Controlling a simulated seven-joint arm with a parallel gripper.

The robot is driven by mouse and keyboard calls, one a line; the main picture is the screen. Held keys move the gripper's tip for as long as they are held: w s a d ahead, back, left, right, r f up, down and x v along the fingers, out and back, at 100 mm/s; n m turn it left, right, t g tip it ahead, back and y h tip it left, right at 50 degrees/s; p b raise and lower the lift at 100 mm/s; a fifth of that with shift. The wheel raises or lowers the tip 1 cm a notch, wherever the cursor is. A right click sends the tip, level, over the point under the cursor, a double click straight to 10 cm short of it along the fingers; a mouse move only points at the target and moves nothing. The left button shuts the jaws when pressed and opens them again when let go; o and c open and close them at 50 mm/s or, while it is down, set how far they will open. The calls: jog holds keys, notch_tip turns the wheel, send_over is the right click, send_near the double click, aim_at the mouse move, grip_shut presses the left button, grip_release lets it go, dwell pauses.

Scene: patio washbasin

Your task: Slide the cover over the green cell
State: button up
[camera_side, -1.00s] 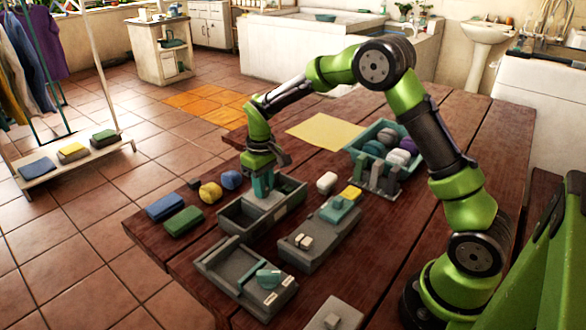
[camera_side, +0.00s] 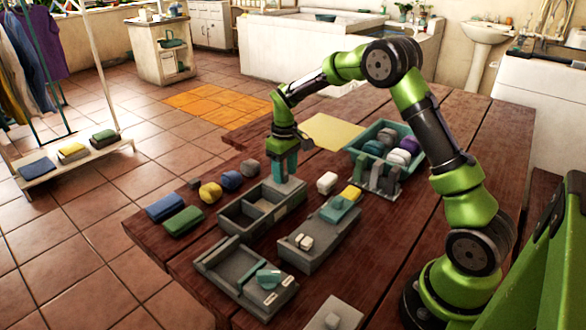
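A long grey box (camera_side: 228,229) with a divider stands on the wooden table. Its two visible cells, at the left and in the middle, look dark grey and open. A light grey sliding cover (camera_side: 291,187) sits over the box's far right end and hides what is under it. A teal upright handle (camera_side: 286,166) rises from the cover. My gripper (camera_side: 285,150) points down over the cover and appears shut on the handle; its fingertips are small and partly hidden. No green cell floor shows, so I cannot tell which cell is green.
Two other grey boxes, with a teal knob (camera_side: 268,278) and a teal slider (camera_side: 337,208), stand close in front. Blue (camera_side: 164,207) and green blocks lie left; several lumps lie behind. A teal crate (camera_side: 355,154) and yellow sheet (camera_side: 333,133) are farther right.

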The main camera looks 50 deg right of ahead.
aim_at(286, 174)
jog(key=shift+a, duration=0.15)
jog(key=shift+r, duration=0.25)
notch_tip(286, 174, up, 16)
jog(key=shift+r, duration=0.2)
dwell(0.4)
jog(key=s+a+m+t, duration=0.1)
jog(key=s+a, duration=0.3)
jog(key=s, duration=0.4)
jog(key=s+a+r+m+t+y, duration=0.1)
jog(key=s+a+t, duration=0.2)
jog(key=s+a, duration=0.2)
jog(key=s+a+m+t+y, duration=0.1)
jog(key=s+a+m+t, duration=0.1)
jog(key=s, duration=0.9)
jog(key=shift+s+a+r+t, duration=0.2)
jog(key=shift+a+t, duration=0.4)
jog(key=shift+a, duration=0.55)
